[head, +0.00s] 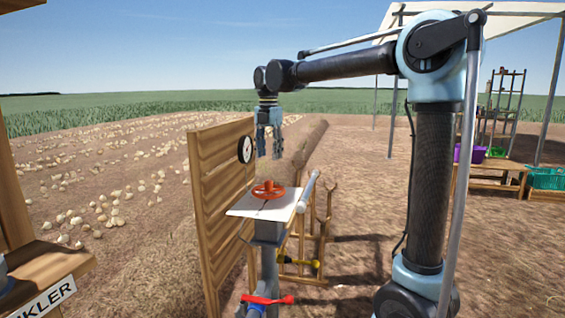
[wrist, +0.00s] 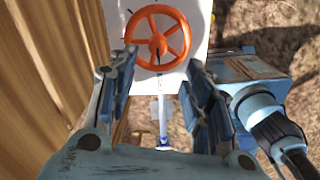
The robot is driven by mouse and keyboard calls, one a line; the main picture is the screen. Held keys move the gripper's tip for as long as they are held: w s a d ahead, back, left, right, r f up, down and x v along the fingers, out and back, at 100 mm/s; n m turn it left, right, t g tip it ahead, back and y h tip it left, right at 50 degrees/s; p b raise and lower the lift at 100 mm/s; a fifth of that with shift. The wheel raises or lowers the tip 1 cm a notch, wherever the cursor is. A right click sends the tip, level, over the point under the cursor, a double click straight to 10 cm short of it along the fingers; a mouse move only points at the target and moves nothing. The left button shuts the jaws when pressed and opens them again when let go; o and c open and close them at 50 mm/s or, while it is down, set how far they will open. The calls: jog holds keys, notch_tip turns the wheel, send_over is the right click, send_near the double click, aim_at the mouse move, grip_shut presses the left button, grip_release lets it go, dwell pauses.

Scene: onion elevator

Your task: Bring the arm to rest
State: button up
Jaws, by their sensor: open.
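My gripper (head: 269,146) hangs from the raised arm, pointing down above an orange-red handwheel (head: 268,190). The wheel sits on a white plate (head: 248,208) on top of a grey post. In the wrist view, my gripper (wrist: 160,75) has its fingers spread apart with nothing between them. The handwheel (wrist: 158,20) lies below and beyond the fingertips, apart from them. My arm reaches left from its upper joint, with the gripper end bent downward.
A wooden slatted panel (head: 222,180) with a round gauge (head: 245,149) stands just left of the gripper. A red-handled valve (head: 266,300) is low on the post. A wooden rack (head: 318,232) stands behind. Crates on benches (head: 545,179) are at right.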

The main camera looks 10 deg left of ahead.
jog(key=s+d+f+m, duration=0.3)
jog(key=d+m, duration=0.2)
jog(key=d, duration=0.4)
jog(key=s+d+f+m+t, duration=0.1)
jog(key=s+d+f+m, duration=0.15)
jog(key=d+m, duration=0.5)
jog(key=s+d+f+m, duration=0.3)
jog(key=d+f+m, duration=0.1)
jog(key=d, duration=0.7)
jog(key=s+d+f+m, duration=0.6)
jog(key=s+f+m, duration=0.1)
jog(key=f, duration=0.2)
jog(key=s+d+f+m+t, duration=0.1)
jog(key=s+d+f+m, duration=0.5)
jog(key=s+f+m, duration=0.1)
notch_tip(320, 180, down, 2)
jog(key=shift+s+d+f+m, duration=0.1)
jog(key=shift+s+d+m, duration=0.25)
jog(key=shift+m, duration=0.3)
